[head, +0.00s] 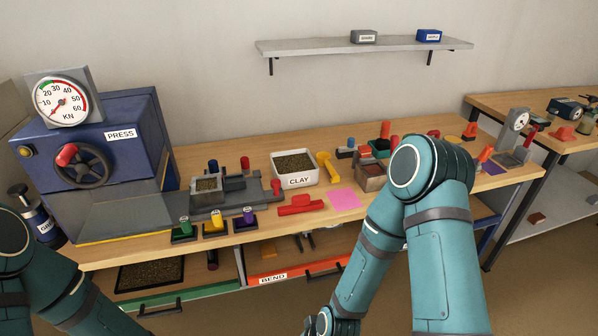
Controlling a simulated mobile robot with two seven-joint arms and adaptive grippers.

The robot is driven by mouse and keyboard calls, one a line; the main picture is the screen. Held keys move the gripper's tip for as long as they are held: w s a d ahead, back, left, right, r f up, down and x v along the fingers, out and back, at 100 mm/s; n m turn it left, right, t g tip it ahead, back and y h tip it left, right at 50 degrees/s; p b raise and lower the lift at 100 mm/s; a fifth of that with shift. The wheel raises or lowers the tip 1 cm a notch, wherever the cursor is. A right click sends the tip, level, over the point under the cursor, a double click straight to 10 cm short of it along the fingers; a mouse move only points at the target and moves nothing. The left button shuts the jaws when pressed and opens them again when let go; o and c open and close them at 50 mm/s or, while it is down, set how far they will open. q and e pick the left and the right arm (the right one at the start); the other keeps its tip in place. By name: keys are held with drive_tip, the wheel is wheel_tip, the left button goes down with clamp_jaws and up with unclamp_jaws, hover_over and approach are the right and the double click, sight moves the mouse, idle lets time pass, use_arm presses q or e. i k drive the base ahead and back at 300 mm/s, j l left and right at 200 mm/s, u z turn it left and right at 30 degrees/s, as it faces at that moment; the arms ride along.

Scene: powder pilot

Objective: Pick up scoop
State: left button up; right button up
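A yellow scoop-like tool (327,168) lies on the wooden bench top, just right of the white box labelled CLAY (296,169). Its rounded end points to the back and its narrow part to the front. The box holds dark granular material. My teal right arm rises at the right of the head view and bends down past the bench front; its gripper is below the picture edge. My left arm shows at the lower left, and its gripper is out of view. No gripper is seen touching the yellow tool.
A blue press (108,137) with a gauge stands at the left. A grey vise-like fixture (225,195), a red tool (300,205) and a pink sheet (344,199) lie near the CLAY box. Small coloured items crowd the bench behind my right arm. Drawers sit below.

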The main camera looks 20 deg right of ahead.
sight(328, 167)
drive_tip(key=l+u, duration=0.15)
drive_tip(key=u, duration=0.3)
drive_tip(key=l+u, duration=0.2)
drive_tip(key=u, duration=0.25)
drive_tip(key=k+l+u, duration=0.1)
drive_tip(key=l+u, duration=0.2)
drive_tip(key=l, duration=0.15)
drive_tip(key=k+l+u, duration=0.1)
drive_tip(key=l+u, duration=0.15)
drive_tip(key=l, duration=0.2)
drive_tip(key=k+l, duration=0.1)
drive_tip(key=l, duration=0.2)
drive_tip(key=k+l+u, duration=0.15)
drive_tip(key=l, duration=0.2)
drive_tip(key=k+l, duration=0.1)
drive_tip(key=l, duration=0.2)
